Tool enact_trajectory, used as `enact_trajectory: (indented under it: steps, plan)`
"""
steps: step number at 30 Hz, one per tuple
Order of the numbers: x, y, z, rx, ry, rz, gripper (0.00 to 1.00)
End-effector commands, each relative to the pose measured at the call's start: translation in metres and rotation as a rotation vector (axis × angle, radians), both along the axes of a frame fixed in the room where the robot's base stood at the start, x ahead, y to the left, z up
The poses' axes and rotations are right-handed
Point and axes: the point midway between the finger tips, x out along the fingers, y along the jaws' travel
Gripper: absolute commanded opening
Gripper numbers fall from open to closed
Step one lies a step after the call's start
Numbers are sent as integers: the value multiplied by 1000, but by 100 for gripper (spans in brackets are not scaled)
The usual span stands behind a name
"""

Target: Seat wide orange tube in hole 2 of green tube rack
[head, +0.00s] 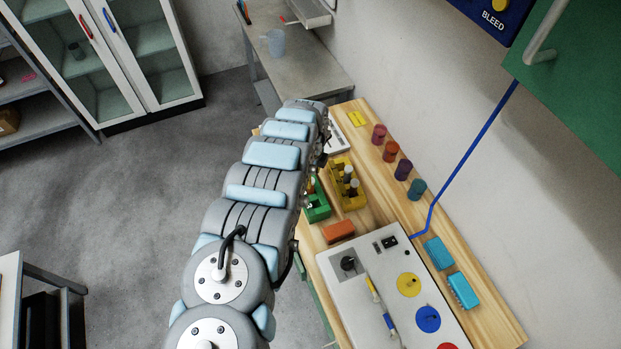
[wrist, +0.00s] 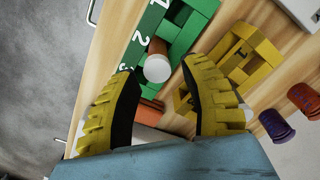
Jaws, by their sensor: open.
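The green tube rack (wrist: 144,32) lies ahead of my gripper in the wrist view, with white digits along its side. It also shows beside my arm in the head view (head: 318,211), partly hidden. I see no clear contact. My arm hides the gripper in the head view.
A yellow rack (head: 351,199) with white-topped tubes stands right of the green rack. An orange block (head: 339,231) lies nearby, before a white instrument box (head: 345,299). Several coloured cylinders (head: 391,151) line the bench's far side. Bare wood (head: 401,211) lies between.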

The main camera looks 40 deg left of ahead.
Motion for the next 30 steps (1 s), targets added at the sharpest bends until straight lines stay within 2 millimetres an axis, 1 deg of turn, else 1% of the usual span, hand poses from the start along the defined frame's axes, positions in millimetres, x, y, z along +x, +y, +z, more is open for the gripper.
enact_trajectory:
  steps: [11,30]
  plan:
    - [-3,-1,30,-3,6,1,46]
    - [-1,0,92,0,3,1,46]
